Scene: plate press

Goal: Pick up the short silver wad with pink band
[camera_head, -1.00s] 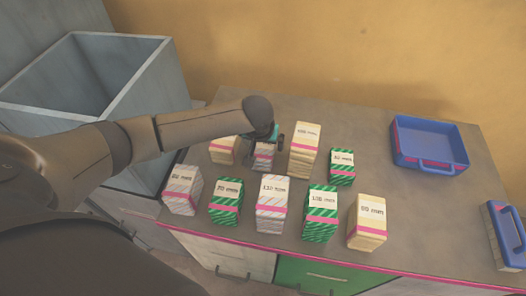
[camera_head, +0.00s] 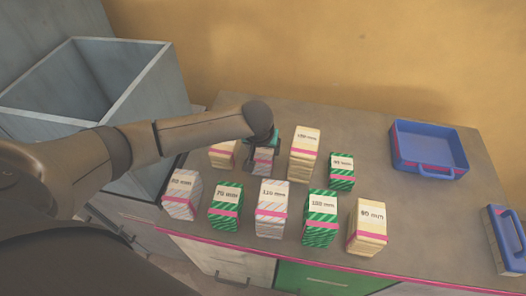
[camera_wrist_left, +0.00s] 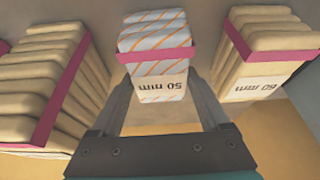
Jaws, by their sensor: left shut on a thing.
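The short silver wad (camera_head: 263,161) with the pink band stands in the back row on the counter, between two cream wads. In the left wrist view the same silver wad (camera_wrist_left: 155,45) shows thin orange stripes, a pink band and a "50 mm" label. My left gripper (camera_wrist_left: 160,102) is shut on it, with one finger on each side. In the head view the arm and the teal part of the gripper hide the wad's top. I cannot tell any gap between the wad and the counter. My right gripper is not in view.
A taller cream wad (camera_head: 304,154) stands close on the right and a short cream wad (camera_head: 222,154) on the left. Several wads form a front row, including a tall silver one (camera_head: 271,208). A blue tray (camera_head: 428,171) lies at the right. A grey open bin (camera_head: 150,75) stands at the left.

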